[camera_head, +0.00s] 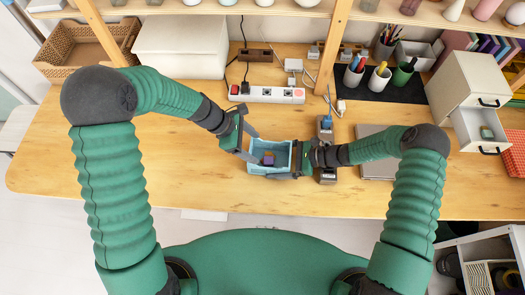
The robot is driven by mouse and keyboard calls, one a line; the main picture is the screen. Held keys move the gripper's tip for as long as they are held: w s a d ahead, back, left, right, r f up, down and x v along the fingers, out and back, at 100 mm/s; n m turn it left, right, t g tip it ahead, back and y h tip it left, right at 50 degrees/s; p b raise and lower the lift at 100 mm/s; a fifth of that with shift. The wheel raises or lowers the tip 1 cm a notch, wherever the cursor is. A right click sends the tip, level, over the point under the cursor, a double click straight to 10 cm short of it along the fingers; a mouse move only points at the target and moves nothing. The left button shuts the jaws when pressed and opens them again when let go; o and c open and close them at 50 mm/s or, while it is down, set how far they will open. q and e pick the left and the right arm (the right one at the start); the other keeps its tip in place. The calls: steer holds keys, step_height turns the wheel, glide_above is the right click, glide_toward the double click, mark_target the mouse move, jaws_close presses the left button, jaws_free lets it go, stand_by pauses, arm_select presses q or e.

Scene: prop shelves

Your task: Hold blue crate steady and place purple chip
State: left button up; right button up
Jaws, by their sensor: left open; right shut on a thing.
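The light blue crate (257,170) stands on the wooden table in front of me, between my two grippers. A small dark purple piece (268,159), seemingly the purple chip with a yellowish lower edge, shows inside the crate. My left gripper (249,144) is open at the crate's left side, one finger near its upper left corner and the other near its left wall. My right gripper (291,160) is shut at the crate's right side, apparently on its right wall. The gripper hides part of that wall, so the exact contact is unclear.
A white power strip (275,95) lies behind the crate. Pen cups (354,73) on a dark mat, a grey laptop-like slab (377,165) and a white drawer unit (463,85) stand right. A wicker basket (60,65) is back left. The table's left front is clear.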

steer(key=shift+a+r, duration=0.1)
steer(key=shift+s, duration=0.1)
arm_select(q)
step_height(320, 180, up, 10)
steer(key=a, duration=0.2)
steer(key=shift+r, duration=0.2)
steer(key=shift+a, duration=0.1)
arm_select(e)
steer(key=o, duration=0.9)
